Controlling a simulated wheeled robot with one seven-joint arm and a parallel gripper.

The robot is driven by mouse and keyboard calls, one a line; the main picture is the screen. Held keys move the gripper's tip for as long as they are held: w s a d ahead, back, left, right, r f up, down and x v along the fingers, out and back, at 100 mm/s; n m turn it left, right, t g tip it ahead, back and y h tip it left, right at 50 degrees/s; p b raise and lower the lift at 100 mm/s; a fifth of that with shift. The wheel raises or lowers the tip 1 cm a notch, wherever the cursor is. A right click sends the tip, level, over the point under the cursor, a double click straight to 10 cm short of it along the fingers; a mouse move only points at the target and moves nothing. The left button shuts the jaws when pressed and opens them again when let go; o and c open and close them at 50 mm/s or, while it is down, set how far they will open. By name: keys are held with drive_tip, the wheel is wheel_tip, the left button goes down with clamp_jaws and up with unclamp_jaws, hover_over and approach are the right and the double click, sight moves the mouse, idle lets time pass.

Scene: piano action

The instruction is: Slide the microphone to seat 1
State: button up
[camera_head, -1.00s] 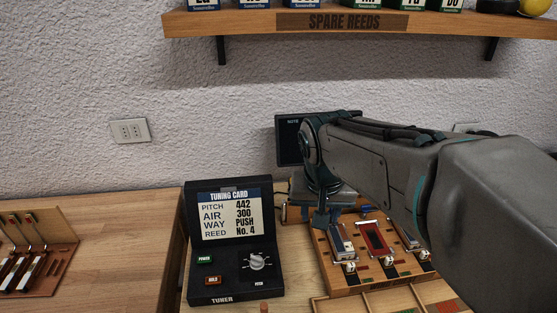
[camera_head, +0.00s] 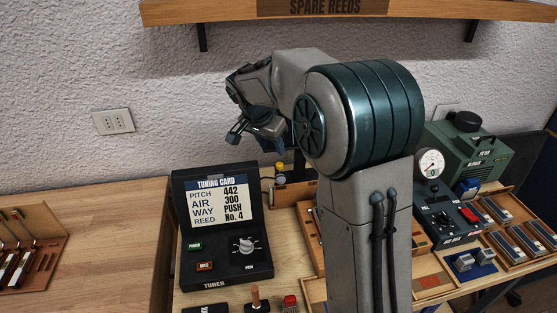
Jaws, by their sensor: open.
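My gripper (camera_head: 252,137) is open, with its fingers pointing down, and holds nothing that I can see. It hangs in the air above and behind the tuner (camera_head: 222,228). I cannot pick out the microphone for certain; my arm hides much of the bench behind it. A small dark post with a yellow top (camera_head: 280,169) stands on a wooden piece right of the tuner, below and to the right of my gripper. I cannot tell what it is. No seat marked 1 is readable.
The tuner's card reads pitch 442, air 300, way push, reed No. 4. A joystick (camera_head: 256,300) stands in front of it. A green machine with a gauge (camera_head: 475,150) and wooden trays (camera_head: 510,205) are at right. A shelf (camera_head: 430,9) runs above. Bare bench (camera_head: 110,225) lies left.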

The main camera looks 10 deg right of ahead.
sight(279, 164)
drive_tip(key=p+x, duration=0.1)
drive_tip(key=x, duration=0.8)
drive_tip(key=shift+f, duration=0.1)
